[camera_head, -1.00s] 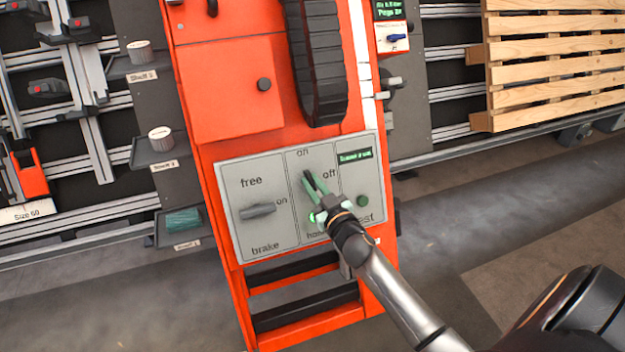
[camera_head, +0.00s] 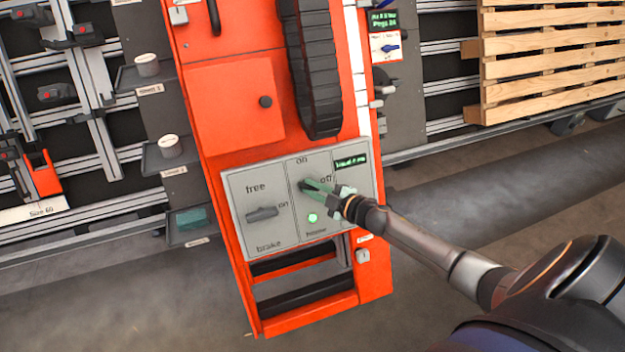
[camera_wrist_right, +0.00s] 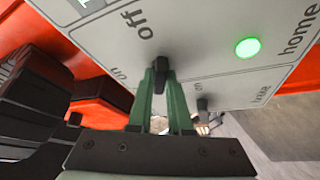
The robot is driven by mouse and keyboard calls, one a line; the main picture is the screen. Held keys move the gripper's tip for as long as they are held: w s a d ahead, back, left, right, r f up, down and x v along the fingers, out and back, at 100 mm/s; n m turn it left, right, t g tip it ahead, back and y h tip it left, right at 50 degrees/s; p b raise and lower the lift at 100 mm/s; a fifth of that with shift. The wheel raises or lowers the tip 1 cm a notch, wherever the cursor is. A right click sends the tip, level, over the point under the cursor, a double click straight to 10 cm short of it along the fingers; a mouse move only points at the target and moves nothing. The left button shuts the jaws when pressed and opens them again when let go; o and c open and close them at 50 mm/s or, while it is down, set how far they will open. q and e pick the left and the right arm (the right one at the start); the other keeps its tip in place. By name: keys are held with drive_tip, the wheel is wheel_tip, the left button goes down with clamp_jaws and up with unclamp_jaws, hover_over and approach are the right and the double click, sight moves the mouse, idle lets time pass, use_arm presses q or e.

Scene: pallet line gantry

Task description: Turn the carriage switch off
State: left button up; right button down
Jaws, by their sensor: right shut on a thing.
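The carriage switch (camera_head: 304,185) is a small dark knob on the grey panel (camera_head: 240,235), beside the printed words on and off. My right gripper (camera_head: 316,187) has its green fingers closed around it. In the right wrist view, the black knob (camera_wrist_right: 161,75) sits between the two fingertips (camera_wrist_right: 161,90), with off printed above it and on to its left. The fingers hide part of the knob, so I cannot tell exactly which mark it points to. My left gripper is not in view.
A grey free/brake handle (camera_head: 262,213) sits left of the switch, pointing at its own on mark. A lit green home button (camera_head: 312,218) is just below my fingers, and a small green display (camera_head: 350,161) is above. The orange carriage (camera_head: 235,105) surrounds the panel.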

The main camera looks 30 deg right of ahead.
drive_tip(key=n+p, duration=0.1)
drive_tip(key=r+n+g+p, duration=0.1)
drive_tip(key=n+p, duration=0.1)
drive_tip(key=shift+w+d+y, duration=0.1)
drive_tip(key=shift+w+y, duration=0.05)
drive_tip(key=shift+y, duration=0.15)
drive_tip(key=shift+f+n+g+p, duration=0.1)
drive_tip(key=shift+n+g+p, duration=0.3)
drive_tip(key=shift+n+p, duration=0.25)
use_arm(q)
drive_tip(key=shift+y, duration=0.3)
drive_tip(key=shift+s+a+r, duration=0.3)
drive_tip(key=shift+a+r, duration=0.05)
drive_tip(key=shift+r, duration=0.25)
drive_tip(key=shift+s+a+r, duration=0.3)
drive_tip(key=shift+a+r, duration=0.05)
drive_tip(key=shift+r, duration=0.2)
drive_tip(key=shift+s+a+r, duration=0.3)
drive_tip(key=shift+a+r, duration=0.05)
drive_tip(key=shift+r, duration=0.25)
use_arm(e)
drive_tip(key=shift+f+n+g, duration=0.15)
drive_tip(key=shift+n+g, duration=0.15)
drive_tip(key=shift+n, duration=0.25)
use_arm(q)
drive_tip(key=shift+p, duration=0.3)
